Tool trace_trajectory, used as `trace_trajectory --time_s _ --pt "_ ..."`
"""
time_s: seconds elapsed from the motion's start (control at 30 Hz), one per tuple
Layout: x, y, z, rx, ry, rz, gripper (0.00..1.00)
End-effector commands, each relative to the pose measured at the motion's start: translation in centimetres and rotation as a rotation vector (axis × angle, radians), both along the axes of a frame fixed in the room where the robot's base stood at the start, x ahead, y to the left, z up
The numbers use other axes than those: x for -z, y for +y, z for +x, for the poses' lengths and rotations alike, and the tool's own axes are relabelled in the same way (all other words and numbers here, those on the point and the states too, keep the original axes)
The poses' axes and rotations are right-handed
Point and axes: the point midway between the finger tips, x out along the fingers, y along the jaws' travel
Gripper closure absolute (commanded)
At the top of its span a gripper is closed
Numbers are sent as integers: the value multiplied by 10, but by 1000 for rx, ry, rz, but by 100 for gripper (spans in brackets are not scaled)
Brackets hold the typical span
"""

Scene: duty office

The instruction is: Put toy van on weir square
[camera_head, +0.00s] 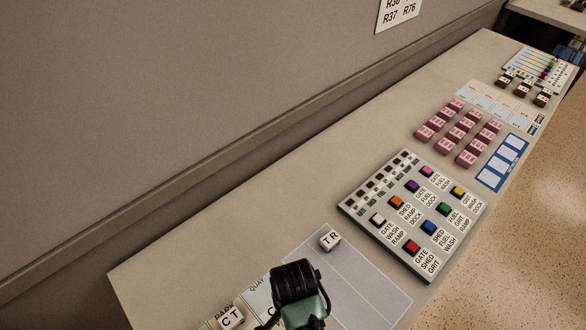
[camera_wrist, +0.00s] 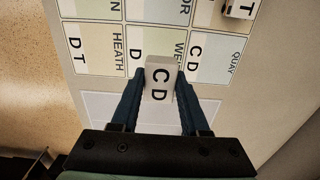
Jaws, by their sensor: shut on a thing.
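In the wrist view my gripper (camera_wrist: 162,76) is shut on a small white block (camera_wrist: 159,88) lettered "C D". No vehicle shape shows, so I cannot tell whether this block is the toy van. It is over the near edge of a square whose name starts "WE" (camera_wrist: 151,42), probably weir; the block hides part of it. I cannot tell whether the block touches the board. The quay square (camera_wrist: 220,62) is to its right and the heath square (camera_wrist: 95,50) to its left. In the head view my gripper (camera_head: 299,290) hides the block and most of the board.
A "TR" block (camera_head: 330,239) sits on a grey sheet (camera_head: 372,292). A "CT" block (camera_head: 231,316) is left of my gripper. A panel of coloured buttons (camera_head: 388,220), pink blocks (camera_head: 459,131) and a blue-edged card (camera_head: 503,162) lie farther along the desk. A wall runs behind.

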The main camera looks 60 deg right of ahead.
Motion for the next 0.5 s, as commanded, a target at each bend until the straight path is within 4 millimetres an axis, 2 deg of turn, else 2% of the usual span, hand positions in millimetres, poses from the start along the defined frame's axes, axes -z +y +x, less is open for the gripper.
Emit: trace_trajectory --time_s 0.03,0.5 --pt "9 1 0 -1 3 2 100" --pt "63 1 0 -5 0 0 100"
